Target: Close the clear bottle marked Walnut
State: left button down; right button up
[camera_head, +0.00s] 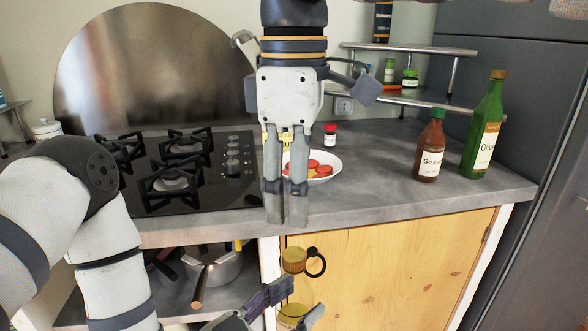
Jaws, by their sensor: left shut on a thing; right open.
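My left gripper (296,304) is low at the bottom of the head view, in front of the cabinet. It is shut on a small yellowish, see-through bottle (292,314), partly hidden by the fingers and cut by the frame's edge. No label on it can be read. A tan, cork-like piece (293,260) shows just above it; I cannot tell whether it touches the bottle. My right gripper (285,221) points straight down above this piece, open with a narrow gap and nothing visible between its fingers.
A white plate (334,174) with red and yellow pieces, a small red-capped jar (330,134), a brown bottle (430,148) and a green bottle (484,125) stand on the counter (380,190). A black hob (215,190) is left. A pot (213,268) sits below. A dark ring (316,263) shows before the cabinet door.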

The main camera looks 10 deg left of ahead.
notch_tip(320, 180, up, 3)
jog(key=shift+f, duration=0.1)
dwell(0.4)
